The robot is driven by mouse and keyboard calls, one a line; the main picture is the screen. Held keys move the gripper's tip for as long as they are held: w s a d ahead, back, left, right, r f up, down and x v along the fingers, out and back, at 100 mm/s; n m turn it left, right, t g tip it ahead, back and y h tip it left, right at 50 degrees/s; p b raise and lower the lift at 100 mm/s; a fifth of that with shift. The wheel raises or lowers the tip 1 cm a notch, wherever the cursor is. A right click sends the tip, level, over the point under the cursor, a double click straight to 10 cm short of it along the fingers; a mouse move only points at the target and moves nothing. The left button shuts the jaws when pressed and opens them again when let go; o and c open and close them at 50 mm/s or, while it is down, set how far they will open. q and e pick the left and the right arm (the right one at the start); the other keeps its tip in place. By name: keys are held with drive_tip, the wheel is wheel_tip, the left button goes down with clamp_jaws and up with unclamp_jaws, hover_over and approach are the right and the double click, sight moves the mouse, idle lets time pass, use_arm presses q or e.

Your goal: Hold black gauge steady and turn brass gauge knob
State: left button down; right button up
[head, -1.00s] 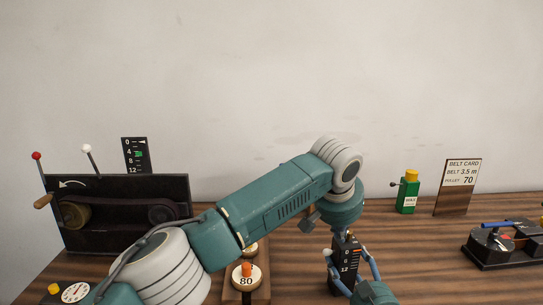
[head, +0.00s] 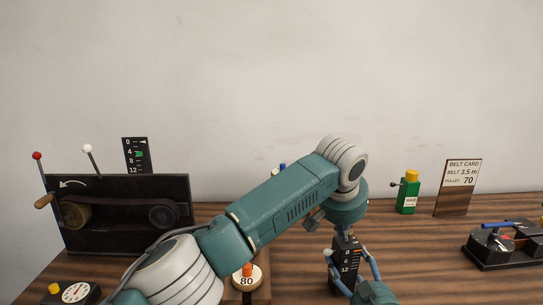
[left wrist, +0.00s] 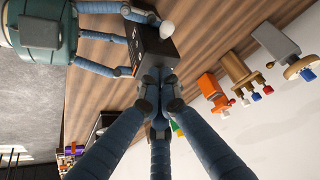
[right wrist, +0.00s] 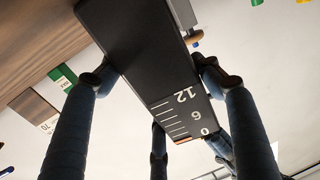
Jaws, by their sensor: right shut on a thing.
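The black gauge (head: 344,272), a dark upright box with a white-marked scale and an orange mark, stands at the lower middle right of the head view. My right gripper (right wrist: 155,75) is shut on its sides; the gauge (right wrist: 150,60) fills the middle of the right wrist view. My left gripper (left wrist: 158,88) is over the top of the gauge (left wrist: 148,55), its fingertips close together. The brass knob is not clearly visible behind the fingers, so I cannot tell whether they grip it. A white ball (left wrist: 152,14) shows at the gauge's side.
A black belt machine (head: 120,205) with levers stands at the left. A green block (head: 407,199) and a belt card (head: 458,187) stand behind to the right. A black device (head: 495,245) lies at the right edge. A post marked 80 (head: 246,279) stands left of the gauge.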

use_arm(q)
drive_tip(key=shift+s+d+f, duration=0.3)
drive_tip(key=shift+s+d, duration=0.15)
drive_tip(key=shift+d, duration=0.3)
drive_tip(key=shift+w+r, duration=0.1)
drive_tip(key=shift+s, duration=0.25)
drive_tip(key=shift+r, duration=0.2)
drive_tip(key=shift+s+a+r, duration=0.1)
drive_tip(key=shift+r, duration=1.35)
drive_tip(key=shift+a+r, duration=0.1)
drive_tip(key=shift+r, duration=1.35)
